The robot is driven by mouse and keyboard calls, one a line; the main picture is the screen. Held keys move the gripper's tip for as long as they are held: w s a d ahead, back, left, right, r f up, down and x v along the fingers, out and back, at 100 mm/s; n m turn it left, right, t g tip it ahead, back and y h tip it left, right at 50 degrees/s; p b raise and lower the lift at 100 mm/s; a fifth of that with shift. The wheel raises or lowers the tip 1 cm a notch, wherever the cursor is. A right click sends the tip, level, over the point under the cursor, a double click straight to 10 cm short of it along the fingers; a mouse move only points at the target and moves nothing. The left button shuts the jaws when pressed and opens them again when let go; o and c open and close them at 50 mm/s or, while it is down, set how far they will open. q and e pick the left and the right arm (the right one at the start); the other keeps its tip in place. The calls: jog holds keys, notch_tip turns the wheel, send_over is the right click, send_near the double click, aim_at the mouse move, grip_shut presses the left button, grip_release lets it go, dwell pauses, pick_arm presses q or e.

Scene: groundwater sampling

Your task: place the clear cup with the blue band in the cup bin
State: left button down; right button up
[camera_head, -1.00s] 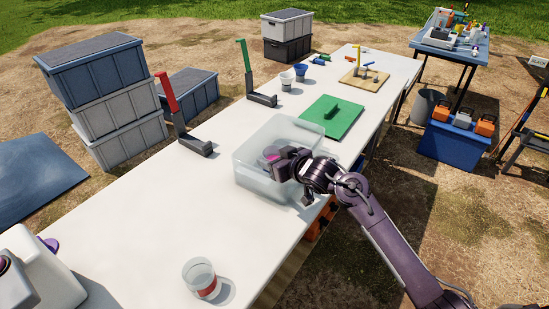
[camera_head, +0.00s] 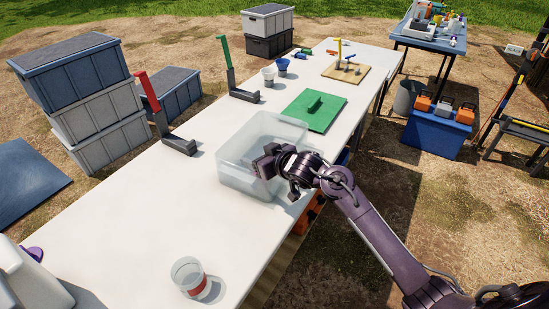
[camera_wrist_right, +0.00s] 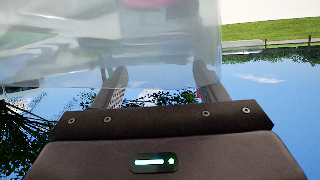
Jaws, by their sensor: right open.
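The translucent bin (camera_head: 240,176), which appears to be the cup bin, stands on the white table. My right gripper (camera_head: 262,165) is open at the bin's near right part, apparently over or inside it; its exact height is unclear. In the right wrist view, my open fingers (camera_wrist_right: 160,80) point toward a clear surface (camera_wrist_right: 150,55) with a blurred pink patch (camera_wrist_right: 105,8) beyond it. I cannot tell whether that surface is the bin wall or a cup. A clear cup with a red band (camera_head: 190,278) stands on the near table. No blue band is discernible. My left gripper is not in view.
A green board (camera_head: 313,110) lies behind the bin. A white cup (camera_head: 268,76) and a blue cup (camera_head: 283,67) stand farther back. Red-handled (camera_head: 150,95) and green-handled (camera_head: 225,55) stands line the left edge. The table between the bin and the red-banded cup is clear.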

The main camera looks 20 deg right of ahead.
jog(key=v, duration=1.2)
jog(key=shift+r+p, duration=0.2)
jog(key=shift+p, duration=0.15)
jog(key=shift+w, duration=0.15)
jog(key=s+a+f+m+g+h, duration=0.15)
jog(key=s+f+g, duration=0.35)
jog(key=s, duration=0.7)
jog(key=s+a+f+m+g+h, duration=0.15)
jog(key=s+f+g+h, duration=0.35)
jog(key=s, duration=0.8)
notch_tip(320, 180, down, 28)
jog(key=n+y+p, duration=0.1)
jog(key=y+p, duration=0.1)
jog(key=s+d+f+g+p, duration=0.1)
jog(key=s+d+f, duration=0.2)
jog(key=s+f, duration=1.5)
jog(key=s, duration=0.2)
jog(key=shift+s+d+g, duration=0.15)
jog(key=shift+s+g, duration=0.1)
jog(key=shift+g, duration=0.05)
